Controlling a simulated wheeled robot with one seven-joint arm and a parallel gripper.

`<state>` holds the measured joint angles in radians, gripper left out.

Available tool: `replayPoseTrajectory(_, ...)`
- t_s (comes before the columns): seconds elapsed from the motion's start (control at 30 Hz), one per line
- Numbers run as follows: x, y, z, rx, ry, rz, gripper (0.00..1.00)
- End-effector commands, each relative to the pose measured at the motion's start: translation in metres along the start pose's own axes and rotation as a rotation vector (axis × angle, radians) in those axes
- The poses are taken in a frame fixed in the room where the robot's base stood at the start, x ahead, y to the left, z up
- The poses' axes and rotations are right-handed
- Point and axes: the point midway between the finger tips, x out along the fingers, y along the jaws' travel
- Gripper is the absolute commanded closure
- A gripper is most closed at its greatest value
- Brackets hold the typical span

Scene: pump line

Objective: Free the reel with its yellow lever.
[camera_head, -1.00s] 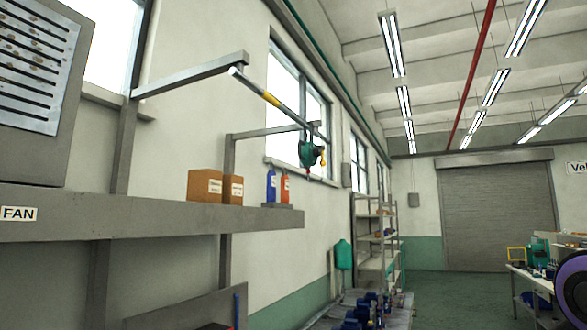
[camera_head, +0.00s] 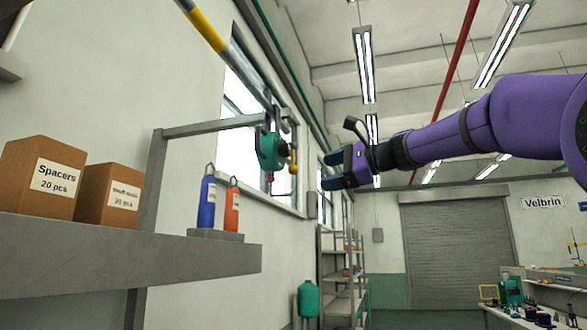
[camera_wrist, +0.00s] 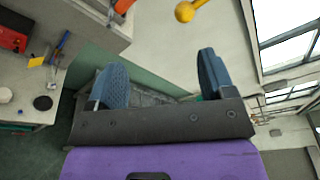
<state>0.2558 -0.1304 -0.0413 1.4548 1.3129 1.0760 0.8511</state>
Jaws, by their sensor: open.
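The green reel (camera_head: 271,150) hangs from the grey overhead rail (camera_head: 240,62) near the window, with a small red piece below it. Its yellow lever (camera_head: 294,162) hangs down on the reel's right side and ends in a round knob. The yellow knob (camera_wrist: 185,12) shows at the top edge of the wrist view, beyond my fingers. My gripper (camera_head: 330,171) is open and empty, a short way right of the lever in the picture and not touching it. Its two blue fingers (camera_wrist: 162,78) stand wide apart in the wrist view.
A grey shelf (camera_head: 120,255) below the rail bears two cardboard boxes (camera_head: 41,178), a blue bottle (camera_head: 207,202) and an orange bottle (camera_head: 231,208). The space between gripper and lever looks clear.

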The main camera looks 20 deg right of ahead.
Motion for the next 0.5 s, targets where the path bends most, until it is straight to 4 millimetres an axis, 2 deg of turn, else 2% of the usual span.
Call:
replayPoseTrajectory(0.03,0.000,-0.014,-0.001,0.028,-0.021,-0.028,0.24)
replayPoseTrajectory(0.17,0.001,-0.033,0.002,0.076,-0.060,-0.069,0.24)
replayPoseTrajectory(0.33,0.015,-0.037,0.003,0.085,-0.068,-0.075,0.24)
replayPoseTrajectory(0.5,0.044,-0.038,0.004,0.084,-0.068,-0.073,0.24)
